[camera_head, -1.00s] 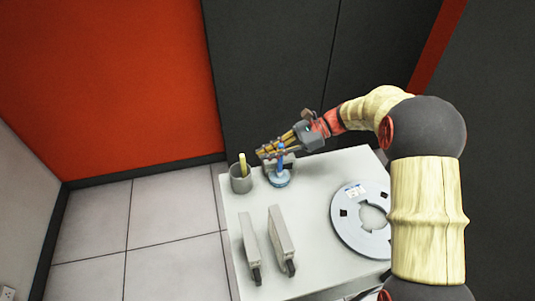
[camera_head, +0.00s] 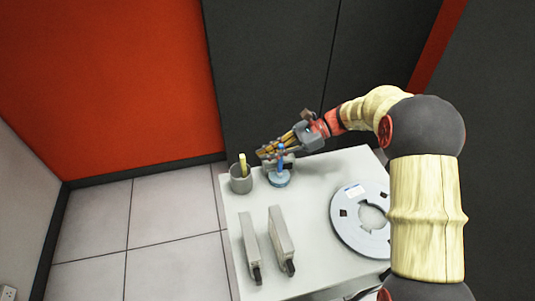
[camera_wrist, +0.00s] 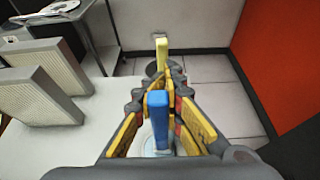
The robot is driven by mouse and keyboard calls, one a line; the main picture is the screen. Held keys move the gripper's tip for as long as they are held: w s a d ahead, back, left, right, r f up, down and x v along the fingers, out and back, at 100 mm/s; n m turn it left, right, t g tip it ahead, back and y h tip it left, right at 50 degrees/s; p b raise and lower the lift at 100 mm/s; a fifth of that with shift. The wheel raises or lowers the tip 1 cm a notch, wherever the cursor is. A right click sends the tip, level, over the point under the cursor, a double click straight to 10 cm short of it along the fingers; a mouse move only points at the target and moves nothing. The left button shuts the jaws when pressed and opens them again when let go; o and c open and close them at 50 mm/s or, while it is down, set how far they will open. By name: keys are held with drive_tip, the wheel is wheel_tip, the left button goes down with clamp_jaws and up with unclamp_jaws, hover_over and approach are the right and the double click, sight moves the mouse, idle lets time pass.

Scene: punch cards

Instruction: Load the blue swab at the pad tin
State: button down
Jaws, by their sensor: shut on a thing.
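The blue swab (camera_head: 281,158) stands upright between the fingers of my gripper (camera_head: 275,151), which is shut on it. In the wrist view the swab's blue handle (camera_wrist: 157,112) shows between the yellow finger pads. The round blue pad tin (camera_head: 279,180) sits on the table directly below the swab. In the wrist view only a pale part of the tin shows behind the handle. The swab's lower end reaches down to the tin in the head view; I cannot tell whether it touches the pad.
A grey cup (camera_head: 240,184) holding a yellow swab (camera_head: 243,164) stands left of the tin. Two grey upright blocks (camera_head: 281,238) stand nearer the table's front. A large grey reel (camera_head: 346,224) lies at the right. The table (camera_head: 314,200) is bare between the tin and reel.

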wheel_tip(320, 180, up, 7)
drive_tip(key=p, duration=0.6)
drive_tip(key=shift+f, duration=0.1)
idle(0.7)
